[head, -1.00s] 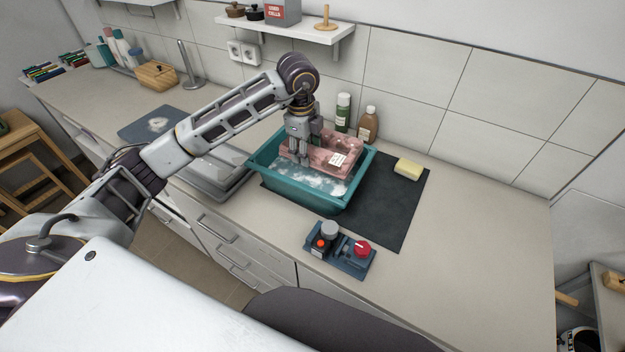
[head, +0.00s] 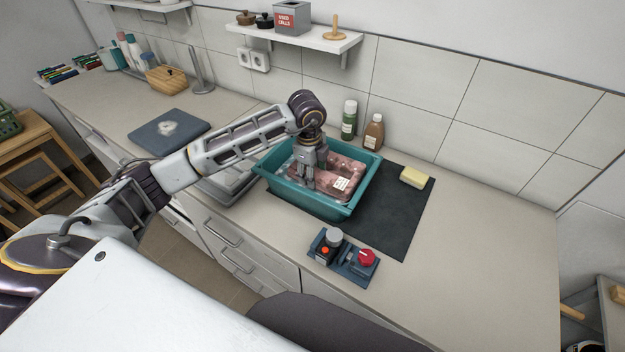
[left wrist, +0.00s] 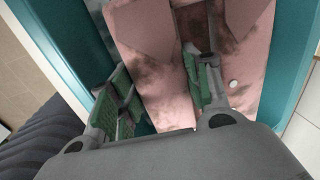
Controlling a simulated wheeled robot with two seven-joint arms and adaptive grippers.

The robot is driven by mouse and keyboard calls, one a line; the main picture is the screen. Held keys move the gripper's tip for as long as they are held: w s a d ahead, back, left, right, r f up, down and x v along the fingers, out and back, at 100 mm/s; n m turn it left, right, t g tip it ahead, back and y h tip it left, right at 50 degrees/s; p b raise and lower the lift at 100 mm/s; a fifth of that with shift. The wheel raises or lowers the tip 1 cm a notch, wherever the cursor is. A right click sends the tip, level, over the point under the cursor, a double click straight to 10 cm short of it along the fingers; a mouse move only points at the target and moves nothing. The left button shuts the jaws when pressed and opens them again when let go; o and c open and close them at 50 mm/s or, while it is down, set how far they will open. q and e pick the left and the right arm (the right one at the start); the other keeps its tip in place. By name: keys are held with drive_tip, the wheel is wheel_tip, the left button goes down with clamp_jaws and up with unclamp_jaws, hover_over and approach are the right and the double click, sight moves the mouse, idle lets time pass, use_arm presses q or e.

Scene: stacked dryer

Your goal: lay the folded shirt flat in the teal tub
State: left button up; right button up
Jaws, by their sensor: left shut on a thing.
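The folded shirt (head: 341,177) is pink with dark smudges and a white label. It lies within the teal tub (head: 345,211), inside its walls, and looks roughly level. My left gripper (head: 307,186) reaches down into the tub and is shut on the shirt's near-left part. In the left wrist view the shirt (left wrist: 245,60) fills the middle between the teal walls (left wrist: 75,40), with the fingers (left wrist: 165,95) at it. The gripper hides part of the shirt, and I cannot tell if it touches the tub floor. My right gripper is not in view.
The tub stands partly on a dark mat (head: 395,215). A yellow sponge (head: 416,177), a green bottle (head: 349,120) and a brown bottle (head: 374,132) are near. A control box with a red knob (head: 367,257) stands in front. The right counter is clear.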

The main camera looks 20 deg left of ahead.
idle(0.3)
use_arm(q)
drive_tip(key=shift+f, duration=0.65)
drive_tip(key=shift+f+p, duration=0.35)
drive_tip(key=shift+f, duration=0.9)
drive_tip(key=shift+f+b, duration=0.5)
drive_tip(key=shift+f, duration=0.1)
drive_tip(key=o, duration=0.9)
drive_tip(key=shift+c, duration=0.2)
drive_tip(key=shift+r, duration=0.1)
